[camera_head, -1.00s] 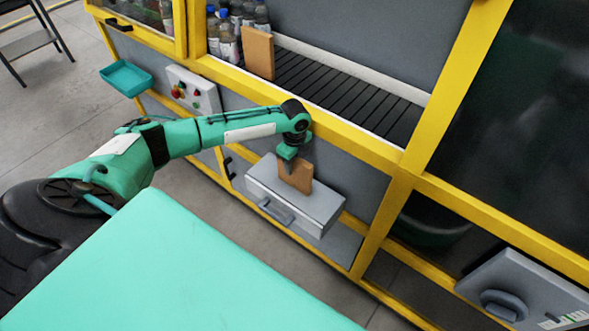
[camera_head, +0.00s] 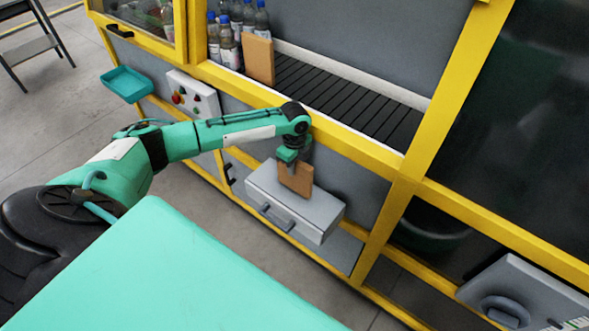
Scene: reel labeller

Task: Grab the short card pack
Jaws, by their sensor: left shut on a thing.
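The short card pack, a small brown block (camera_head: 295,179), stands upright at the top of the grey drawer box (camera_head: 292,208) on the machine's front. My left gripper (camera_head: 291,166) points down from above and is shut on the pack's upper part. The fingers partly cover the pack's top edge. I cannot tell whether the pack's lower edge touches the box. My right gripper is not in view.
A taller brown block (camera_head: 259,59) stands on the dark conveyor (camera_head: 330,93) beside several bottles (camera_head: 230,55). A yellow frame post (camera_head: 405,185) rises right of the drawer box. A control panel (camera_head: 192,97) and teal tray (camera_head: 127,84) are at the left.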

